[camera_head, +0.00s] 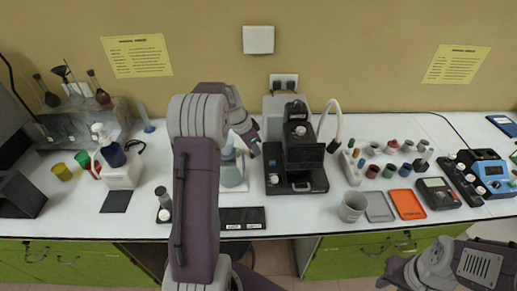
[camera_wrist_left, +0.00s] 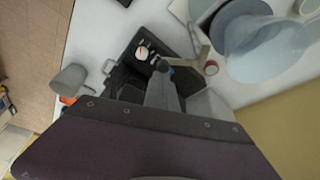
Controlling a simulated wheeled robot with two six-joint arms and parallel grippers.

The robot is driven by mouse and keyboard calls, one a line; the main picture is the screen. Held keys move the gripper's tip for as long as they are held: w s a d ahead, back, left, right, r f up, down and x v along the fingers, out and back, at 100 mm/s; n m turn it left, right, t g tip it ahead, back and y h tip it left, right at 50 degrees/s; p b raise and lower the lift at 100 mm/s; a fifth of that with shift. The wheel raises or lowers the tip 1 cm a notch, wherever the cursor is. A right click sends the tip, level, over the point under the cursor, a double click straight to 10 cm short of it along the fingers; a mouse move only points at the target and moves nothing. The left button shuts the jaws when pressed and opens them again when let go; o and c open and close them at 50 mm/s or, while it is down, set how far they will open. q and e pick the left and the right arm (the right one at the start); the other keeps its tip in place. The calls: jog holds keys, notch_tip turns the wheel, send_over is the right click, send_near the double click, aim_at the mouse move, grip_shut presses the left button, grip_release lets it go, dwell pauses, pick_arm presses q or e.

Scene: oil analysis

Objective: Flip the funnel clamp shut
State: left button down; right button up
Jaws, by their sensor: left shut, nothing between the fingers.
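The pale blue, translucent funnel (camera_wrist_left: 265,45) fills the upper right of the left wrist view. In the head view the glass filter set (camera_head: 232,172) stands behind and beside my left arm, partly hidden by it. A small beige clamp piece with a red end (camera_wrist_left: 210,67) sticks out beside the funnel; I cannot tell its exact angle. My left gripper (camera_head: 254,147) is shut and empty, just right of the glassware; in the wrist view its fingertips (camera_wrist_left: 163,70) are left of the clamp piece, seemingly apart from it. My right gripper (camera_head: 385,281) is low at the right, its fingers unclear.
A black instrument (camera_head: 296,182) stands close to the right of the left gripper. A grey beaker (camera_head: 352,207), a grey tray (camera_head: 379,207) and an orange tray (camera_head: 407,204) are farther right.

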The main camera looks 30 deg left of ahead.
pick_arm(q)
jog(key=m, duration=0.1)
jog(key=s+m, duration=0.1)
jog(key=shift+s+a+m+g+h+b, duration=0.2)
jog(key=shift+s+m+g+h+b, duration=0.1)
jog(key=shift+m+h+b, duration=0.1)
jog(key=m, duration=0.1)
jog(key=s+m, duration=0.1)
jog(key=shift+a+m+g+h, duration=0.3)
jog(key=shift+w+a+r+p, duration=0.15)
jog(key=shift+w+p, duration=0.2)
jog(key=shift+p, duration=0.15)
jog(key=shift+w+a+p, duration=0.2)
jog(key=shift+w+p, duration=0.1)
jog(key=shift+w, duration=0.05)
